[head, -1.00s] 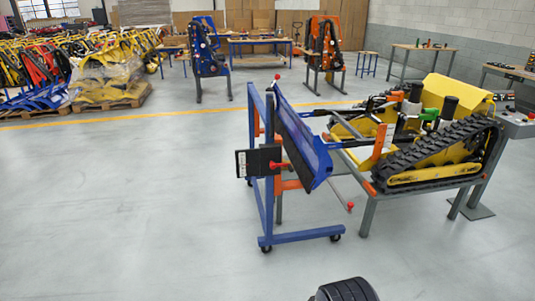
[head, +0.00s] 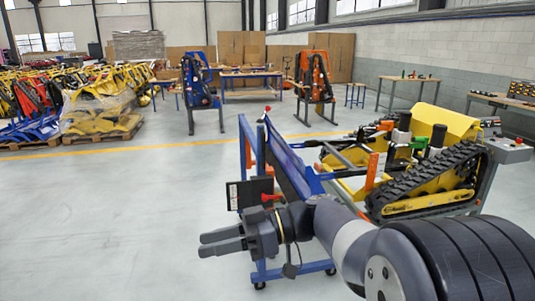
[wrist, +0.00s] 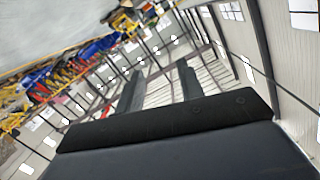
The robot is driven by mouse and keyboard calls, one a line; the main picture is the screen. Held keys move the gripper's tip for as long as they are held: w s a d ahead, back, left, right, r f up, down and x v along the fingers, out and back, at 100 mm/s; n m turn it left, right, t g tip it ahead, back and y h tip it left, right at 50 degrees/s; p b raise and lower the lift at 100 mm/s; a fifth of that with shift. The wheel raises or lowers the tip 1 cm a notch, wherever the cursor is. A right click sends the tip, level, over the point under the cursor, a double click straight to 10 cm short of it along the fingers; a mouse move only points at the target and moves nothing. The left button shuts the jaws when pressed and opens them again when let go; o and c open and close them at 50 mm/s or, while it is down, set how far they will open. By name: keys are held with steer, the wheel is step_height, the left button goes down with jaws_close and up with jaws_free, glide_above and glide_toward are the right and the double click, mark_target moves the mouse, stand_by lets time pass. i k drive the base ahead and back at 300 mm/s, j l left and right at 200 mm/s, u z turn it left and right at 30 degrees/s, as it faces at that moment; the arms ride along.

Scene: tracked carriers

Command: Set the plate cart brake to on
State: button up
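The plate cart is a blue wheeled frame (head: 243,150) left of the tracked carrier in the head view, with a tilted blue plate (head: 288,165) on it. A black panel (head: 248,194) with a white label strip sticks out on its left side. A red-handled lever (head: 270,197) shows beside the panel; I cannot tell its brake setting. A red knob (head: 267,109) tops the cart. My gripper (head: 203,244) points left, in front of and below the panel, apart from it. In the wrist view its fingers (wrist: 160,68) are spread and empty. My arm hides the cart's lower right.
The yellow tracked carrier (head: 435,170) stands on a bench to the right of the cart. Pallets of yellow and blue parts (head: 100,115) are at the far left. The floor left of the cart is clear.

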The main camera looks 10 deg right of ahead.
mark_target(269, 108)
steer(key=i+l+z, duration=0.1)
steer(key=i+l, duration=0.2)
steer(key=i, duration=0.4)
steer(key=i+l+z, duration=0.15)
steer(key=i, duration=0.5)
steer(key=i+l+z, duration=0.1)
steer(key=i+l, duration=0.15)
steer(key=i, duration=0.45)
steer(key=i+l+z, duration=0.1)
steer(key=i, duration=0.6)
